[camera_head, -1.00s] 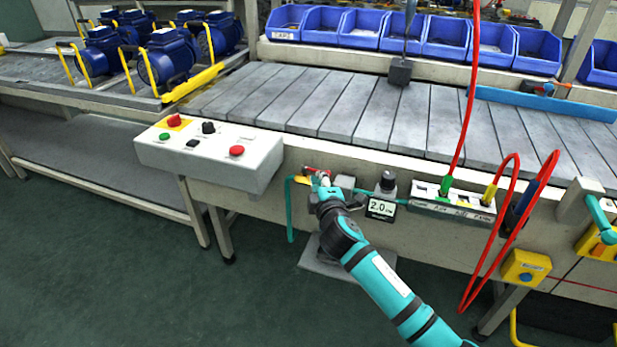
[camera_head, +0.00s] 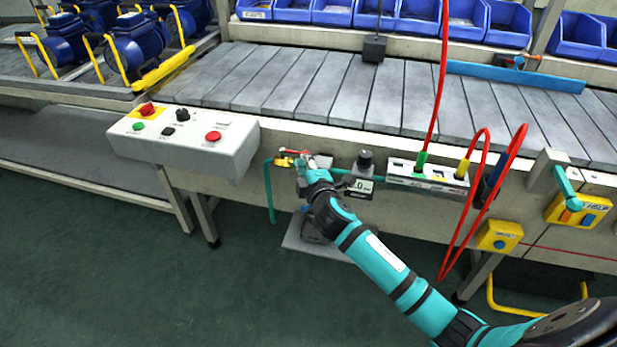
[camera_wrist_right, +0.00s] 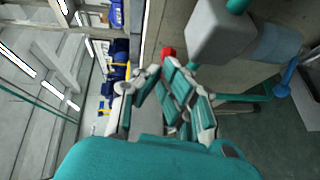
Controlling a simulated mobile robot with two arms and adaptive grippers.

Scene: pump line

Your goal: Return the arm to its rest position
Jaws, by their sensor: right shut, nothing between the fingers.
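My right arm comes in from the lower right in the head view. Its gripper (camera_head: 303,165) is at the front face of the conveyor, close beside a small valve with a yellow body (camera_head: 283,162) and a red handle. I cannot tell whether it touches the valve. In the right wrist view the fingers of my right gripper (camera_wrist_right: 166,74) are closed together with nothing between them. A red part (camera_wrist_right: 168,52) shows just beyond the fingertips. My left gripper is not in view.
A control box (camera_head: 183,140) with several buttons is left of the gripper. A regulator with a readout (camera_head: 358,188) and a connector block with red hoses (camera_head: 425,178) are to the right. The slatted conveyor (camera_head: 330,88) is above. Open floor (camera_head: 120,265) lies lower left.

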